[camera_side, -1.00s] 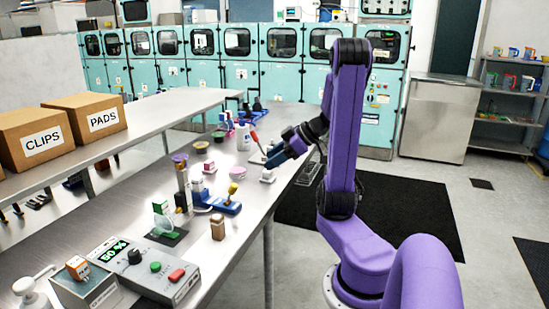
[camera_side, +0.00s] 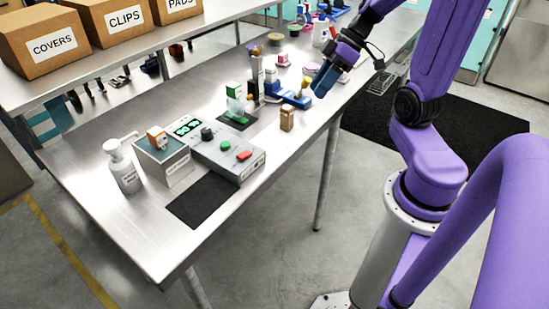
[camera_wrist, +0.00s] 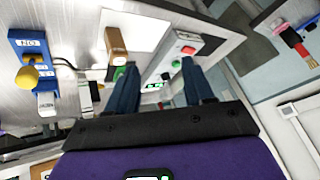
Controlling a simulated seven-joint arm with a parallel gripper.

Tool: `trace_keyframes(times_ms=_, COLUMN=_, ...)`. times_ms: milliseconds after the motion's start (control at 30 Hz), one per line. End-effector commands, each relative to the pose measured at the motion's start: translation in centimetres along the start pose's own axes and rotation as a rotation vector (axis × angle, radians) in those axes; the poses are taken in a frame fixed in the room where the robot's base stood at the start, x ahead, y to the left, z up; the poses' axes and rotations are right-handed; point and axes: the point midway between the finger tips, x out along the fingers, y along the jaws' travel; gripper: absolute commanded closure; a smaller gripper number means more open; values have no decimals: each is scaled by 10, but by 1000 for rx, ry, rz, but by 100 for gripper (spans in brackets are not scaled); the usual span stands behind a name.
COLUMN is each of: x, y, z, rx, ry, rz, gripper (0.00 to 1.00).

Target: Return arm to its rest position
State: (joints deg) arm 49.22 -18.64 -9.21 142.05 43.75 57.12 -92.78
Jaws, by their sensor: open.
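My gripper (camera_side: 326,80) has dark blue fingers and hangs tilted downward above the right edge of the metal bench (camera_side: 110,215). In the wrist view its two fingers (camera_wrist: 160,82) stand apart with nothing held between them. A blue board with a yellow knob (camera_side: 292,99) is just left of my gripper and also shows at the left of the wrist view (camera_wrist: 28,72). A small brown block (camera_side: 287,119) stands upright in front of that board. It is also in the wrist view (camera_wrist: 116,42), beyond the left finger.
A grey control box (camera_side: 225,150) with green and red buttons, a white pump bottle (camera_side: 122,168) and a black mat (camera_side: 201,201) sit nearer the front. Cardboard boxes (camera_side: 45,42) stand on the back shelf. Small coloured items crowd the bench's far part. The front corner is clear.

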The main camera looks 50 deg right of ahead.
Motion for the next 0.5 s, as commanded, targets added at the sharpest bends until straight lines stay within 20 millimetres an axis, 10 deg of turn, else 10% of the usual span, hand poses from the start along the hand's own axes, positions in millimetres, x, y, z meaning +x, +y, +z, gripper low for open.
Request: trace_keyframes(times_ms=500, x=42, y=-101, z=12, rx=-144, ry=-405, rz=-108, gripper=48)
